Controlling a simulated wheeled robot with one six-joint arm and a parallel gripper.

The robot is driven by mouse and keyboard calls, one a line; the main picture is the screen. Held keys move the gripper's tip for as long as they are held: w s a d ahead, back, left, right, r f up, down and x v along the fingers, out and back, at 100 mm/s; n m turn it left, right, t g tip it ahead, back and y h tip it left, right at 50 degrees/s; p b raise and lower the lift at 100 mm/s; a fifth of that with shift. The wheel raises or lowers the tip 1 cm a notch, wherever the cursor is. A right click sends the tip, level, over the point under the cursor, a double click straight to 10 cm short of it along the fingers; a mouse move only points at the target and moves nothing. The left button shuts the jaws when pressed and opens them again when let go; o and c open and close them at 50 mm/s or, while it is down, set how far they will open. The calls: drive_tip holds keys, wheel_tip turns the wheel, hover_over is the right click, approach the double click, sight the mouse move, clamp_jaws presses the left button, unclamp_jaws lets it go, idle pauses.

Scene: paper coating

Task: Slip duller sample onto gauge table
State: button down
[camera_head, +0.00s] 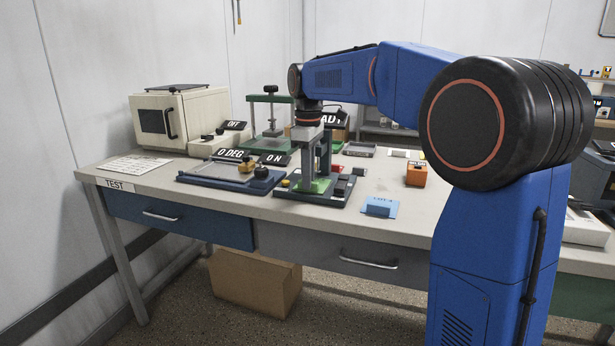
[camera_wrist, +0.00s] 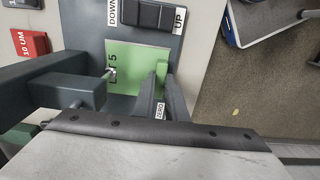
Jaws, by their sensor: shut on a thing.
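The green sample card (camera_wrist: 128,62), marked LOT 5, lies flat on the dark gauge base in the wrist view, under the gauge's upright parts (camera_wrist: 75,90). It also shows in the head view (camera_head: 318,187). My gripper (camera_wrist: 161,88) is shut on the upright green tab at the card's edge. A blue sample card (camera_head: 380,207) with a LOT label lies at the table's front edge, apart from my gripper. Part of the gauge table is hidden under the green card. Which card is duller is hard to tell.
DOWN and UP labels flank a dark switch (camera_wrist: 155,15) beside the card. A flat coating plate (camera_head: 215,175) with knobs stands left of the gauge. A green press (camera_head: 270,115) and a beige oven (camera_head: 180,118) stand behind. An orange block (camera_head: 416,174) sits to the right.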

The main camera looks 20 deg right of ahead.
drive_tip(key=c, duration=1.7)
unclamp_jaws()
drive_tip(key=shift+r, duration=0.1)
wheel_tip(320, 180, up, 17)
drive_tip(key=shift+r, duration=0.1)
